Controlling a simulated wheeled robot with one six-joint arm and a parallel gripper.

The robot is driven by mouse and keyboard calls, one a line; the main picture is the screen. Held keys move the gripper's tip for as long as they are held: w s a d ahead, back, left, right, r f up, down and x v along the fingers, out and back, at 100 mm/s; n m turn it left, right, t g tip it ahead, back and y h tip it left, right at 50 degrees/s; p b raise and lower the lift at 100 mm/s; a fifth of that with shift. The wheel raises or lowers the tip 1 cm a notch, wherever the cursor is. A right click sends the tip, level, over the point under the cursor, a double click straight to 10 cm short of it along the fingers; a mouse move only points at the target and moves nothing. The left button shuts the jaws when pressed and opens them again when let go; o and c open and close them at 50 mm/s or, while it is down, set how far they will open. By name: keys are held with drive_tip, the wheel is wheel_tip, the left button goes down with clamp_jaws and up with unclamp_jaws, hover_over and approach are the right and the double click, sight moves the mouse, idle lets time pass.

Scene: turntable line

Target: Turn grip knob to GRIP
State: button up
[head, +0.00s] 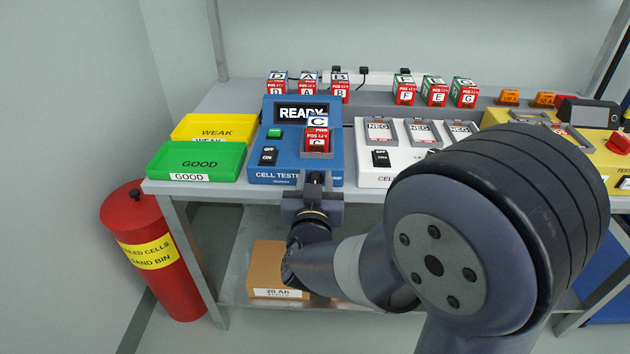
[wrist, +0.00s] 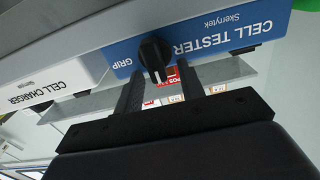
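The blue cell tester (head: 259,176) stands on the bench with its display reading READY and a cell marked C (head: 317,139) in its bay. In the wrist view, which is upside down, the black grip knob (wrist: 154,52) sits on the tester's blue front face. A pale pointer mark on it points down in the picture, and the printed word GRIP lies to its left. My gripper (wrist: 160,72) is open, its two black fingers on either side of the knob; whether they touch it I cannot tell.
A white cell charger (head: 372,178) stands close to the tester's right. Green GOOD (head: 197,160) and yellow WEAK (head: 205,127) trays are at left. Several marked cells stand behind. A red sand bin (head: 170,285) is on the floor, and a cardboard box (head: 266,265) sits below the bench.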

drive_tip(key=shift+c, duration=0.5)
drive_tip(key=c, duration=0.6)
